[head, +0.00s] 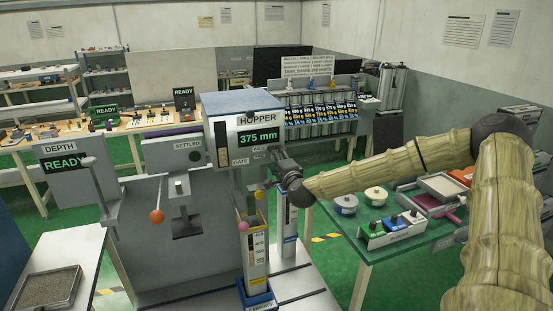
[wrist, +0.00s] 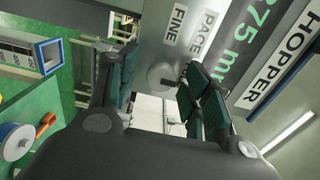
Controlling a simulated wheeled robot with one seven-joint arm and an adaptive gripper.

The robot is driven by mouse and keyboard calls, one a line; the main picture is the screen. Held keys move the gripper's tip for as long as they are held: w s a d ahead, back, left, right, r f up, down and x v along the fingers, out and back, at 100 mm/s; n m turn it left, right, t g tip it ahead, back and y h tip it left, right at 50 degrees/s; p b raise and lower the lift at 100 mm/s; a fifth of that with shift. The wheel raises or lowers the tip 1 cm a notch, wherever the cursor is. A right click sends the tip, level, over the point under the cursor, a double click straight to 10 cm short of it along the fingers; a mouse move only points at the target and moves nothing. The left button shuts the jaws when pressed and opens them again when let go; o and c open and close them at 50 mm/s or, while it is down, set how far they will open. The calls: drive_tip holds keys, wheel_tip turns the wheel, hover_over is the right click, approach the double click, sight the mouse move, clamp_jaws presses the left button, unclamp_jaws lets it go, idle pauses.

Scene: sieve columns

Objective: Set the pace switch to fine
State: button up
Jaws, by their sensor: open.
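The hopper unit (head: 222,130) stands mid-picture in the head view, its display reading 375 mm. My gripper (head: 277,168) is up against its front, hiding the pace switch there. In the wrist view the pace switch (wrist: 161,76) is a pale round boss with a small dark lever pointing right. It lies between the two open fingers of my gripper (wrist: 158,90), with space on the left and the lever near the right finger. The labels PACE and FINE (wrist: 179,25) are beside it on the panel. I cannot tell whether a finger touches the lever.
Below the hopper stands a clear column (head: 258,248) with a yellow collar. An orange-knobbed lever (head: 156,216) is to the left. A green table (head: 375,262) at right holds pots, a switch box and trays. The READY depth unit (head: 66,162) is at far left.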

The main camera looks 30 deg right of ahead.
drive_tip(key=c, duration=1)
drive_tip(key=shift+c, duration=0.2)
drive_tip(key=shift+f+n+b, duration=0.1)
drive_tip(key=shift+n+b, duration=3.95)
drive_tip(key=shift+n, duration=4.95)
